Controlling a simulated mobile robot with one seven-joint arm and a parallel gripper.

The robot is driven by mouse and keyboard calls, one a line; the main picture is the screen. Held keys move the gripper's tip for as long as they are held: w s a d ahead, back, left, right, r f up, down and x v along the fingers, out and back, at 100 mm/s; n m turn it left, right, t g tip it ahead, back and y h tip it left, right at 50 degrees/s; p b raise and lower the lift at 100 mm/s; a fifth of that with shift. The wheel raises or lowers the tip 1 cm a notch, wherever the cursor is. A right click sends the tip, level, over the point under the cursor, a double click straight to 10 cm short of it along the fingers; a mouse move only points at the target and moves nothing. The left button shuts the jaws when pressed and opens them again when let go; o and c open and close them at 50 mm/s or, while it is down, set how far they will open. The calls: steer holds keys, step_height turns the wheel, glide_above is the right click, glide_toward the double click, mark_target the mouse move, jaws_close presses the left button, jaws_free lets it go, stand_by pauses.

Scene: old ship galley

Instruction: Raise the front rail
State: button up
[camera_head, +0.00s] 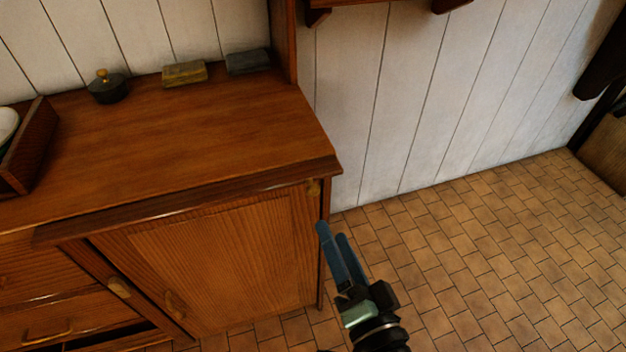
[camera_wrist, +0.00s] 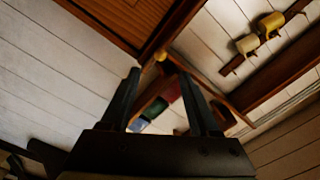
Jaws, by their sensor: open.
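The front rail (camera_head: 170,212) is a dark wooden strip along the front edge of the wooden counter (camera_head: 190,125). It appears folded down against the front, below the top's level. A small brass piece (camera_head: 314,187) sits by its right end; a brass piece (camera_wrist: 161,56) also shows in the wrist view, just beyond the fingertips. My gripper (camera_head: 331,231) is open and empty, below and just right of the counter's front right corner. In the wrist view its fingers (camera_wrist: 158,72) stand apart and point up at the wood. Whether they touch anything, I cannot tell.
On the counter stand a dark lidded pot (camera_head: 108,88), a yellowish block (camera_head: 184,74), a grey block (camera_head: 247,62) and a wooden tray (camera_head: 28,145). A cabinet door (camera_head: 215,265) lies below the rail. The tiled floor (camera_head: 480,250) at right is clear. Yellow mugs (camera_wrist: 270,22) hang overhead.

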mark_target(315, 194)
steer(key=p+x, duration=0.1)
steer(key=x, duration=1)
steer(key=shift+c, duration=0.4)
jaws_close()
stand_by(0.8)
